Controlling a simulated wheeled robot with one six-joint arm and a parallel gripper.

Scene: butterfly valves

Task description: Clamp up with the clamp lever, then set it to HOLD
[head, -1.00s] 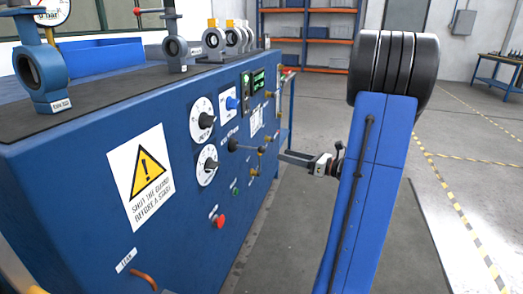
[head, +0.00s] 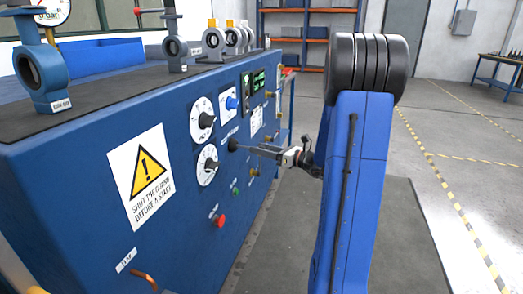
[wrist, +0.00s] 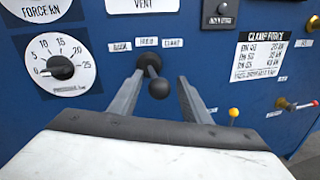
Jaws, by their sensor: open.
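The clamp lever (wrist: 157,88) is a short black lever with a ball knob on the blue panel. In the wrist view it points out towards me, under three small labels; the middle one (wrist: 147,42) seems to read HOLD and the right one (wrist: 172,43) CLAMP. My gripper (wrist: 160,82) is open, with one finger on each side of the knob and a visible gap on both sides. I cannot tell exactly how deep the knob sits between the fingers. In the head view my gripper (head: 262,151) reaches left to the panel, close to the dark lever base (head: 233,145).
A pressure dial (wrist: 60,68) is left of the lever. A yellow knob (wrist: 234,112) and a red-tipped handle (wrist: 300,106) are to the right. A red button (head: 219,221) sits lower on the panel. The floor right of the bench is clear.

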